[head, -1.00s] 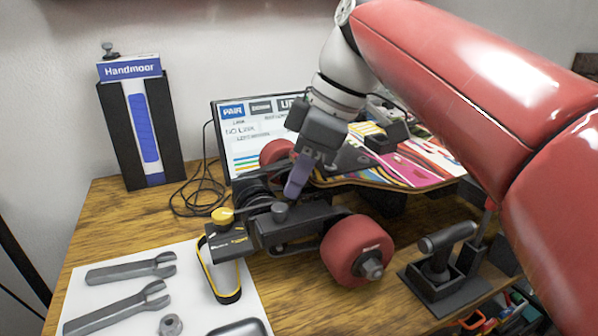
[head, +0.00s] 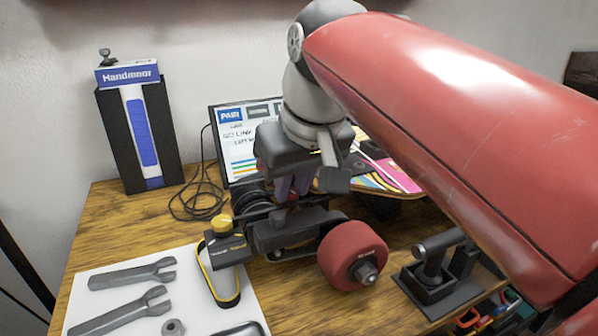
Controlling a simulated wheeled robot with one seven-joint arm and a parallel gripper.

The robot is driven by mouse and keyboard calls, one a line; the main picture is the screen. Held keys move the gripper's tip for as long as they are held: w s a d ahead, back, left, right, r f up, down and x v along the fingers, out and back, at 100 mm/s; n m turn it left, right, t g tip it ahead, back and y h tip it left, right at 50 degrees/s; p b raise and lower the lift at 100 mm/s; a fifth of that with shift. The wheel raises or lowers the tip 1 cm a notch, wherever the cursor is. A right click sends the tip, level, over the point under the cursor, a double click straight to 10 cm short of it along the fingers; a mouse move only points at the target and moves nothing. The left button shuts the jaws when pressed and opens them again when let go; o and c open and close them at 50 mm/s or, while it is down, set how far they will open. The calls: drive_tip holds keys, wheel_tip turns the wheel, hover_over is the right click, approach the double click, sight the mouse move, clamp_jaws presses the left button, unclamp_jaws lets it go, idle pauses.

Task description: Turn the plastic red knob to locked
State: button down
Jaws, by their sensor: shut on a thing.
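My gripper (head: 290,196) points down over the metal truck (head: 290,230) of an upturned-wheel skateboard assembly. A yellow knob (head: 221,219) stands on a black box (head: 228,250) to the left, apart from the gripper. The lock marking cannot be made out.
A red wheel (head: 352,254) is close on the right of the gripper. A monitor (head: 230,155) and cables stand behind. A black tool holder (head: 440,280) is at the right. Wrenches (head: 120,310) lie on a white sheet in front. A Handmoor box (head: 150,140) stands at back left.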

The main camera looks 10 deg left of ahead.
drive_tip(key=shift+a+r+m+t+h+p, duration=0.1)
drive_tip(key=shift+m+t+h+p, duration=0.4)
drive_tip(key=shift+m, duration=1.4)
drive_tip(key=shift+h, duration=0.3)
drive_tip(key=c, duration=1.3)
unclamp_jaws()
drive_tip(key=shift+g, duration=0.3)
